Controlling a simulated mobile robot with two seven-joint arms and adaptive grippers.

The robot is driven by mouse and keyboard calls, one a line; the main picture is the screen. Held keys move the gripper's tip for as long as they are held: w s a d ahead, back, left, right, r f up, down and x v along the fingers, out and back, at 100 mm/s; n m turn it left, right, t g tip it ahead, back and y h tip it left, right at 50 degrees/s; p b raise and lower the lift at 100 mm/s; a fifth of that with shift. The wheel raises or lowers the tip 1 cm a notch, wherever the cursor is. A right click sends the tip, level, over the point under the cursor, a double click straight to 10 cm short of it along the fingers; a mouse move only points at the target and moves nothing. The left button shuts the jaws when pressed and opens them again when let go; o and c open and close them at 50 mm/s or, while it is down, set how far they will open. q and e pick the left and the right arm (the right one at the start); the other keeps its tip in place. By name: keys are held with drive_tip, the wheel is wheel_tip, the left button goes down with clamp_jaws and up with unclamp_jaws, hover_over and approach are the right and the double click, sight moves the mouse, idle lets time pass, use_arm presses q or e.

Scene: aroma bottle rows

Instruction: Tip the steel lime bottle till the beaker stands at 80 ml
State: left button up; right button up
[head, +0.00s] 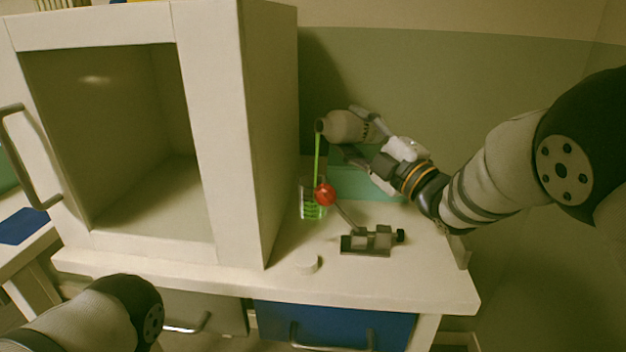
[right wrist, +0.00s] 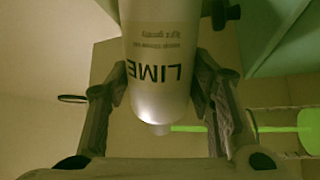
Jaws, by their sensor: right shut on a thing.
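The steel lime bottle (head: 346,127) is tipped onto its side above the table, mouth to the left. My right gripper (head: 367,139) is shut on it; in the right wrist view the LIME label on the bottle (right wrist: 160,72) shows between both fingers (right wrist: 160,88). A thin green stream (head: 317,158) runs from the mouth down into the clear beaker (head: 305,190). Green liquid (head: 312,211) stands in its lower part; the marks are too small to read. The beaker's green content also shows in the right wrist view (right wrist: 309,130). My left gripper is out of view.
A red ball (head: 325,195) on a lever partly covers the beaker; its metal fixture (head: 370,240) stands to the right. A white cap (head: 306,263) lies near the front edge. A large open-fronted white cabinet (head: 270,130) stands left, a green box (head: 365,183) behind.

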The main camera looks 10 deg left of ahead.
drive_tip(key=shift+s+a+f+n, duration=0.1)
drive_tip(key=shift+n, duration=0.7)
idle(1.2)
idle(0.3)
